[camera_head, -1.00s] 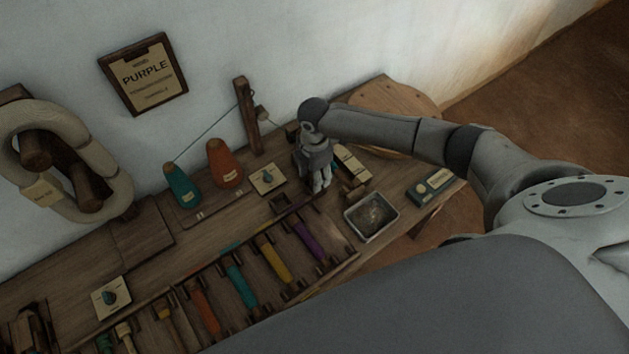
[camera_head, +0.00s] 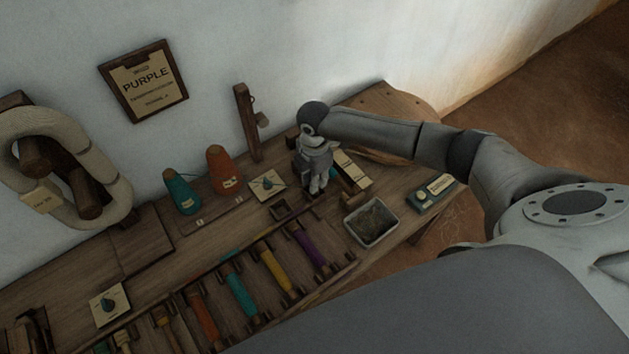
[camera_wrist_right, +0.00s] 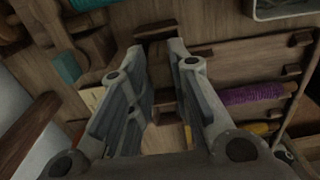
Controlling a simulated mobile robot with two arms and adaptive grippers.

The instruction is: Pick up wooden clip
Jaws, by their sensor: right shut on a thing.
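My right gripper (camera_head: 315,191) points down at the worktop, near the front of the post and beside the long cream-labelled block. In the right wrist view, its fingers (camera_wrist_right: 157,48) close in on a small dark wooden piece (camera_wrist_right: 157,58), which I take to be the wooden clip. The fingers hide most of this piece in the head view, and its exact shape is unclear. I cannot tell whether it is clear of the worktop. My left gripper is not in view.
A metal tray (camera_head: 372,222) and a green box (camera_head: 434,192) lie right of the gripper. A rack holds coloured bobbins, including a purple one (camera_head: 309,244). Teal (camera_head: 181,192) and orange (camera_head: 222,170) cones stand left. An upright post (camera_head: 247,122) stands behind.

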